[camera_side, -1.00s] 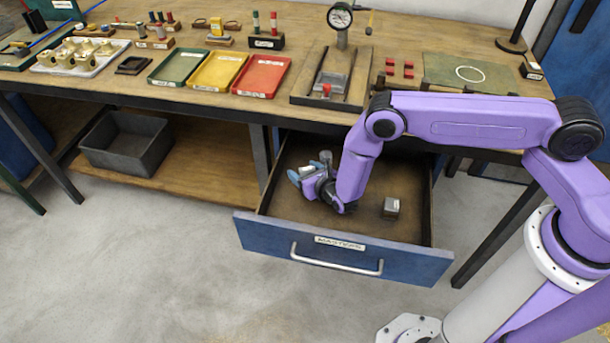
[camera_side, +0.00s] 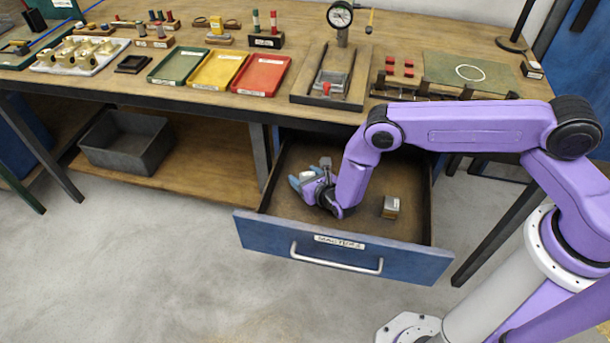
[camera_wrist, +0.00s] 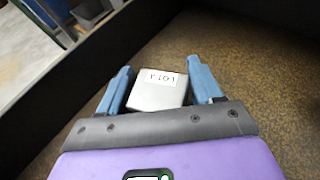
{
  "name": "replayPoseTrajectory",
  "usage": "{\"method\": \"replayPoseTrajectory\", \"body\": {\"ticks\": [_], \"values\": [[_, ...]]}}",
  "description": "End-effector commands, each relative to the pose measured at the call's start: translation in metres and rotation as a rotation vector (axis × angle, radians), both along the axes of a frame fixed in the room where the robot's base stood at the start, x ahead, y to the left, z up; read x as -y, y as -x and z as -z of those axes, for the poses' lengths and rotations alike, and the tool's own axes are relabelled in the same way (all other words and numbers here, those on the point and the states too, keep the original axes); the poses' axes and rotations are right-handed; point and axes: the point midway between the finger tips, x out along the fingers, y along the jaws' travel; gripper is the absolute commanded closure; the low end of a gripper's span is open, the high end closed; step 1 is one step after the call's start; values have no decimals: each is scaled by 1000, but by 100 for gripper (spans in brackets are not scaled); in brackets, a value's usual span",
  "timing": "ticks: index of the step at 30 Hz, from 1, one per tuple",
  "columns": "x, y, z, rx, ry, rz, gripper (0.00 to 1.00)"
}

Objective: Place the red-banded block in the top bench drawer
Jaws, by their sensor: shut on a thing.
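My gripper (camera_side: 303,178) is inside the open blue drawer (camera_side: 340,252) under the bench, near its left side wall. In the wrist view my gripper (camera_wrist: 159,67) has its blue fingers on either side of a grey block (camera_wrist: 158,93) with a white label, and is shut on it. No red band shows on this block; part of it is hidden by the gripper. I cannot tell whether it touches the drawer floor. A second small block (camera_side: 391,207), grey and tan, sits in the drawer to the right of my gripper.
The bench edge overhangs the drawer's back. A gauge fixture (camera_side: 340,50) and a red tray (camera_side: 262,76) stand on the bench. A grey bin (camera_side: 125,143) is on the lower shelf. The drawer's front right floor is free.

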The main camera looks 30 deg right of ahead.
Motion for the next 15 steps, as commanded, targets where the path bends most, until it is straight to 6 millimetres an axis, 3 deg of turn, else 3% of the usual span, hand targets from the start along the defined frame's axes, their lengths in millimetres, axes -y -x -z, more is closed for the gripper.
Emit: {"method": "replayPoseTrajectory", "body": {"ticks": [2,3,5,15], "values": [[-1,-1,-1,4,-1,-1,94],[0,0,0,0,0,0,32],[0,0,0,0,0,0,12],[0,0,-1,0,0,0,9]]}}
